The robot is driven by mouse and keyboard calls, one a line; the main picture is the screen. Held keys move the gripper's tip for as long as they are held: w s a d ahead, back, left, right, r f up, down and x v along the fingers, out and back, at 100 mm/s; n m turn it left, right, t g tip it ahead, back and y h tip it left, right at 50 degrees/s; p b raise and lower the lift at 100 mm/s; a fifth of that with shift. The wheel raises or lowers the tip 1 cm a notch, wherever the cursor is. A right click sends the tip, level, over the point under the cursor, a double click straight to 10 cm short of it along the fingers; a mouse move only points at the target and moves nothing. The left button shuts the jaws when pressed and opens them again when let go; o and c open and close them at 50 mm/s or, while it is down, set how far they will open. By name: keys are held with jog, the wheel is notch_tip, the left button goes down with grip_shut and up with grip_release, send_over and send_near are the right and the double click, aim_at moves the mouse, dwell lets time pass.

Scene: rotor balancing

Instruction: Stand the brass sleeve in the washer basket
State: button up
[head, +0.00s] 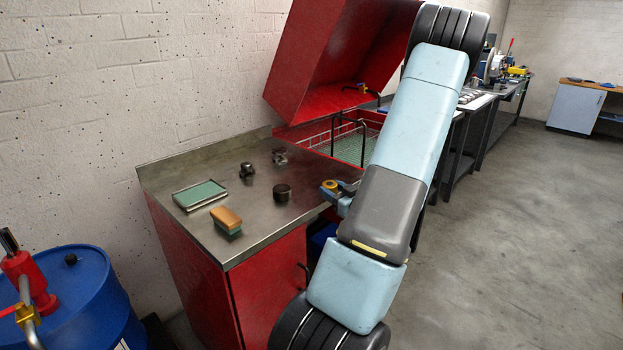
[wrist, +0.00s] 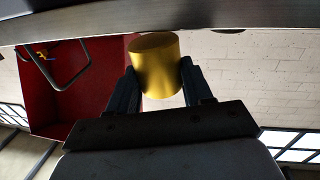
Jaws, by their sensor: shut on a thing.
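The brass sleeve (wrist: 155,62) is a plain gold cylinder held between the two dark fingers of my gripper (wrist: 160,80) in the wrist view. In the head view the sleeve (head: 329,185) shows small at the tip of my gripper (head: 342,192), by the right front edge of the steel bench top. The washer basket (head: 318,140) is a wire basket with a green mesh floor inside the red washer, behind my gripper. My arm hides its right part. The sleeve is outside the basket.
The red washer lid (head: 325,65) stands raised over the basket. A black handle (head: 362,128) rises at the basket. On the steel bench top (head: 235,170) are a green tray (head: 200,195), a brush (head: 227,220) and several dark metal parts (head: 282,192). A blue drum (head: 85,300) stands at left.

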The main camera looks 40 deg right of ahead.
aim_at(312, 187)
jog(key=w, duration=0.7)
jog(key=w+d, duration=0.1)
jog(key=w, duration=0.3)
jog(key=shift+w+d, duration=0.1)
jog(key=shift+f, duration=0.25)
jog(key=o, duration=1.4)
